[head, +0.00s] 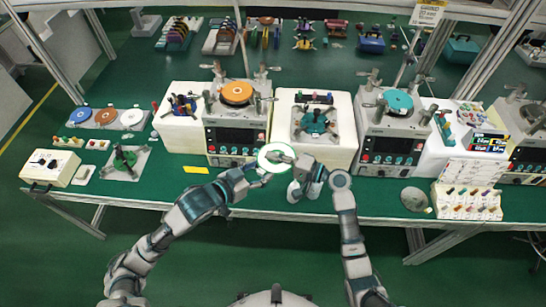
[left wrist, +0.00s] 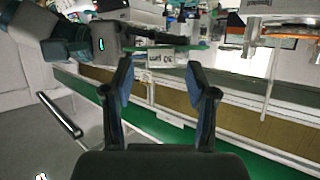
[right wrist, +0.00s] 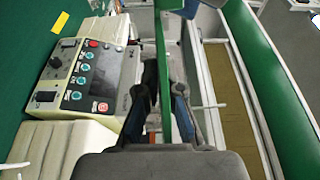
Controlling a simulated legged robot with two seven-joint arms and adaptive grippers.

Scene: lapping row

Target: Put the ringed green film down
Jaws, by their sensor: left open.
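The ringed green film (head: 263,160) is a pale disc with a green rim, above the front edge of the green bench (head: 330,196). My right gripper (head: 290,163) is at its right side and appears shut on its edge. In the right wrist view the film shows nearly edge-on as a thin green strip (right wrist: 160,40) running between the close fingers (right wrist: 165,95). My left gripper (head: 262,176) is just left of and below the film in the head view. Its fingers (left wrist: 162,90) are spread with nothing between them in the left wrist view.
A lapping machine with an orange plate (head: 237,93) stands behind the film. A yellow note (head: 195,170) lies on clear bench to the left.

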